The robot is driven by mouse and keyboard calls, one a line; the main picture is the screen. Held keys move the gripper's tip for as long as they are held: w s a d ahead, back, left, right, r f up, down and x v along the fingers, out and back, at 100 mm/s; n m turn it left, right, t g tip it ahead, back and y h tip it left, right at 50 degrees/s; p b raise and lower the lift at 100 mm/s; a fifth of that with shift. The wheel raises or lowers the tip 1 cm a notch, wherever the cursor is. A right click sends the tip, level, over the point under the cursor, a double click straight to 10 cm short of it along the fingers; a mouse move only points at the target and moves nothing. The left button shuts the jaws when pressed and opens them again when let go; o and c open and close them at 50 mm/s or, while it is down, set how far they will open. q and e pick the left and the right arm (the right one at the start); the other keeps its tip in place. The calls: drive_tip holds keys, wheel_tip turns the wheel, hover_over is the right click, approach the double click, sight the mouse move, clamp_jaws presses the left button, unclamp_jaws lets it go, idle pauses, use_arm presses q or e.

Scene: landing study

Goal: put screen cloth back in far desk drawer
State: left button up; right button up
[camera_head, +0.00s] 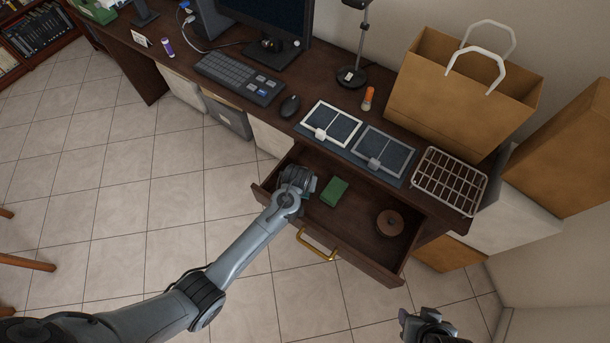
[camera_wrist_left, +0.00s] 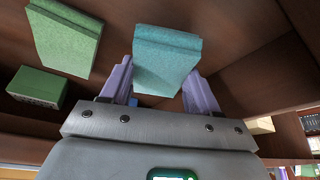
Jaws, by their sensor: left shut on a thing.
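The far desk drawer (camera_head: 355,240) is pulled open under the desk's right part, with a brass handle (camera_head: 316,245) on its front. My left gripper (camera_head: 299,181) reaches down into the drawer's left end. In the left wrist view my left gripper (camera_wrist_left: 160,78) is shut on a folded teal cloth (camera_wrist_left: 167,52), taken to be the screen cloth, with purple fingers on both sides.
A green folded block (camera_head: 335,191) and a round brown container (camera_head: 390,222) lie in the drawer. A green piece (camera_wrist_left: 65,38) and a green box (camera_wrist_left: 37,88) show in the wrist view. The desktop holds a keyboard (camera_head: 239,78), framed panels (camera_head: 331,123), a wire rack (camera_head: 449,181) and a paper bag (camera_head: 458,88).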

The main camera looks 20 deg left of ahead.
use_arm(q)
drive_tip(key=w+b, duration=0.1)
drive_tip(key=w, duration=0.2)
drive_tip(key=shift+w+a+f+b, duration=0.1)
drive_tip(key=shift+w+a+b, duration=0.25)
drive_tip(key=shift+b, duration=0.05)
drive_tip(key=shift+w+f+b, duration=0.25)
drive_tip(key=shift+f+b, duration=0.05)
drive_tip(key=shift+f, duration=0.2)
drive_tip(key=shift+s, duration=0.25)
drive_tip(key=shift+w+f, duration=0.15)
drive_tip(key=o, duration=1.1)
drive_tip(key=shift+o, duration=0.2)
